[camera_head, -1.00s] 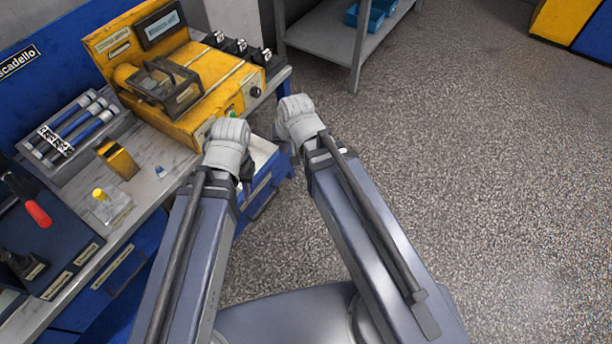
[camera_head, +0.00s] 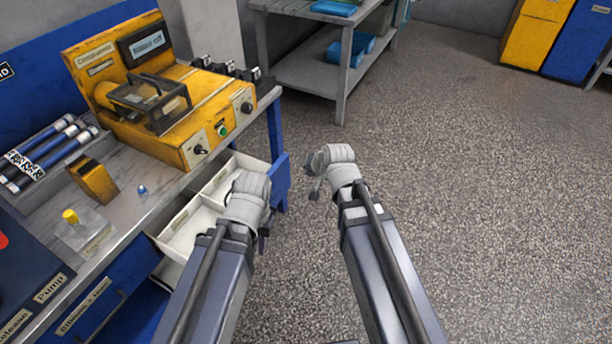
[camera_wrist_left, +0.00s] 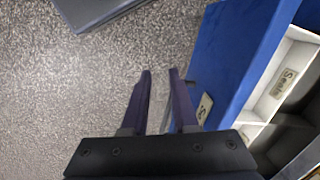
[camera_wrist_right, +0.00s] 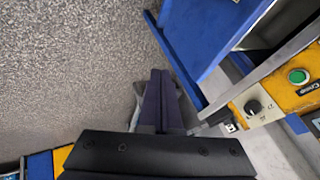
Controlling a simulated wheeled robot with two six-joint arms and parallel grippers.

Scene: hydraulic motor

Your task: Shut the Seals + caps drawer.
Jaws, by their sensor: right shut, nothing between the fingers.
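The drawer (camera_head: 213,188) stands pulled out under the bench, with white compartments and a blue front (camera_head: 281,183). In the left wrist view the blue drawer front (camera_wrist_left: 232,62) is at the right, and an inner label seems to read "Seals". My left gripper (camera_wrist_left: 160,72) is open beside the outer face of the front; a thin grey bar, perhaps the handle, shows near its fingers. In the head view my left gripper (camera_head: 265,232) hides part of the front. My right gripper (camera_wrist_right: 158,75) is shut and empty, out to the right of the drawer, apart from it.
A yellow crimping machine (camera_head: 165,110) stands on the bench above the drawer. Another blue drawer (camera_head: 105,300), shut, is at the lower left. A grey shelf table (camera_head: 315,72) with blue bins stands at the back. The floor to the right is clear.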

